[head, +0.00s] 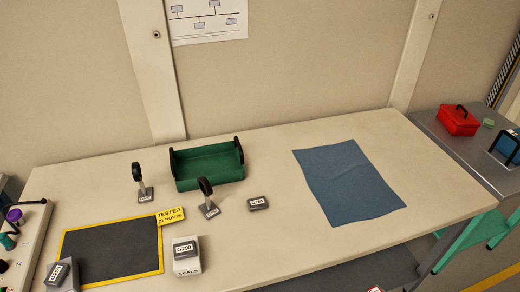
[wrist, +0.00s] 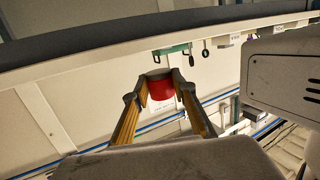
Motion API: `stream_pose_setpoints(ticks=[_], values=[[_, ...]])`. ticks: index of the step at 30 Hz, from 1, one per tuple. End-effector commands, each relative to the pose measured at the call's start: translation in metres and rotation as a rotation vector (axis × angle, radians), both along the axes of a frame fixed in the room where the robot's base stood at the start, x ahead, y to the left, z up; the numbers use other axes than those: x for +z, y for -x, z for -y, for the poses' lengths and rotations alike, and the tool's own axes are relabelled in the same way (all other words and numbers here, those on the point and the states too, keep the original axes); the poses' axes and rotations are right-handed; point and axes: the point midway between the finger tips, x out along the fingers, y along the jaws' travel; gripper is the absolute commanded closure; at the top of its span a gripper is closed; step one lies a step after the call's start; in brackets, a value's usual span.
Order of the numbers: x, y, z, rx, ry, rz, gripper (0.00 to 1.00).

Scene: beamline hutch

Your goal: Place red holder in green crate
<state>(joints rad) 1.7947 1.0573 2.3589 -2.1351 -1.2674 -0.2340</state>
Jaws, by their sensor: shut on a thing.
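The green crate (head: 212,181) stands on the table near the wall, left of centre in the head view, with black end handles; its inside looks empty. A small green shape at the top of the wrist view (wrist: 172,50) looks like the same crate, apart from my gripper. In the wrist view my gripper (wrist: 160,88) is shut on the red holder (wrist: 161,90), which sits between its two fingertips. The holder's far side is hidden. My gripper is not visible in the head view. A small red patch shows at that view's bottom edge; I cannot tell what it is.
Two upright black-topped stands (head: 138,180) (head: 207,195) and a small grey labelled block (head: 259,204) stand by the crate. A yellow-edged dark mat (head: 108,248), a white labelled box (head: 187,258) and a blue cloth (head: 348,180) lie around. A red case (head: 458,121) sits far right.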

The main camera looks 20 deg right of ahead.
Motion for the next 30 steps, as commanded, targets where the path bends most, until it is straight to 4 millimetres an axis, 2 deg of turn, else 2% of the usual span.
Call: stream_pose_setpoints(ticks=[30], values=[[0.133,0.000,0.000,0.000,0.005,0.000,0.96]])
